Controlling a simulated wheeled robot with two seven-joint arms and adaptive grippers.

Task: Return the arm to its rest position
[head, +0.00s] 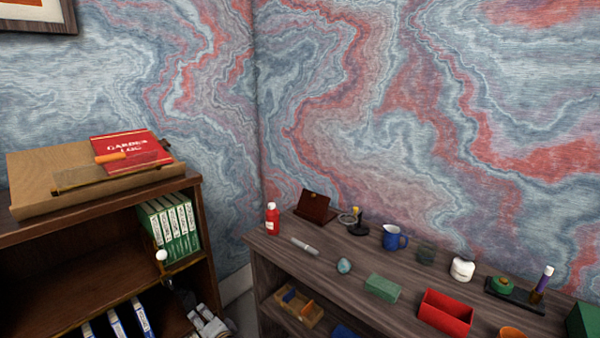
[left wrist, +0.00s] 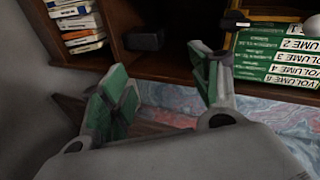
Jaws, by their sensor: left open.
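My left gripper (head: 178,294) is at the bottom of the head view, in front of the open bookshelf and below the row of green volumes. In the left wrist view its two green-padded fingers (left wrist: 162,78) are spread apart with nothing between them. The rest of my left arm is mostly outside the head view. My right gripper is in neither view.
The bookshelf (head: 206,240) holds green volumes (head: 172,226) and white-and-blue binders (head: 117,324). A white ball (head: 162,255) shows beside the volumes. A desk (head: 300,261) to the right carries a red bottle (head: 272,218), a blue jug (head: 392,238) and a red tray (head: 446,312).

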